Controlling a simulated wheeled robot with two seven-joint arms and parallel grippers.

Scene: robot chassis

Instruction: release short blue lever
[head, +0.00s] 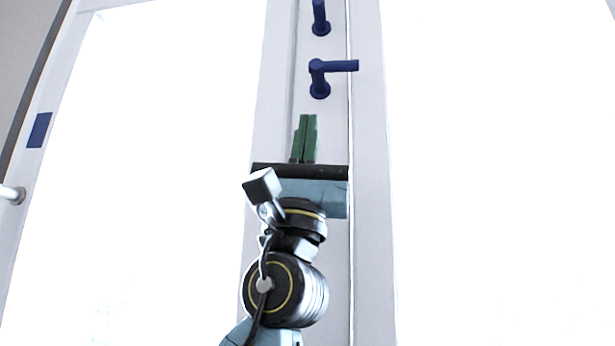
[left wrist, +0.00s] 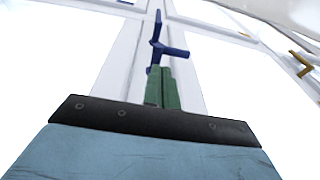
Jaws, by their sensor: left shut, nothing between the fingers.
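Two dark blue levers are mounted on the white post between bright panes. The lower blue lever (head: 340,66) points sideways to the right from its round base; it also shows in the left wrist view (left wrist: 176,52). The upper blue lever (head: 319,14) stands upright and is cut by the top edge of the head view; it shows in the left wrist view (left wrist: 157,26). I cannot tell which is the short one. My left gripper (head: 308,117) has its green fingers together and empty, just below the lower lever in the picture, apparently apart from it. My right gripper is not in view.
A blue plate (head: 39,130) and a pale round handle (head: 13,194) are on the frame at the left. A gold handle (left wrist: 303,66) is at the right in the left wrist view. Large white panes flank the post.

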